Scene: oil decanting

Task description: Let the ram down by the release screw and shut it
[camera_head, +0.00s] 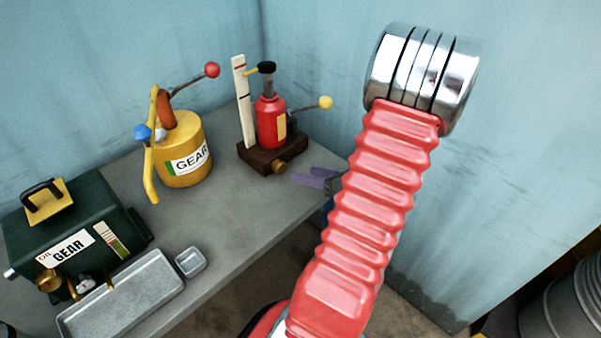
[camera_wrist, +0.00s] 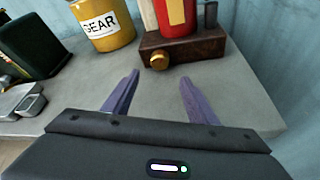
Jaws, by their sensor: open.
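The red bottle jack (camera_head: 270,122) stands upright on a dark wooden block at the back right of the bench; its lower part also shows in the wrist view (camera_wrist: 178,17). Its ram (camera_head: 267,82) with a black cap stands up out of the body, beside a white upright scale (camera_head: 241,100). The brass release screw (camera_head: 280,168) sticks out of the block's front; it shows in the wrist view too (camera_wrist: 160,61). My gripper (camera_head: 312,177) is open and empty, its purple fingers (camera_wrist: 160,92) apart, in front of the screw and not touching it.
A yellow gear oil can (camera_head: 184,150) with a red-knobbed lever stands left of the jack. A dark green gear oil tank (camera_head: 75,232), a metal tray (camera_head: 130,300) and a small dish (camera_head: 191,262) are at the front left. The bench between is clear.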

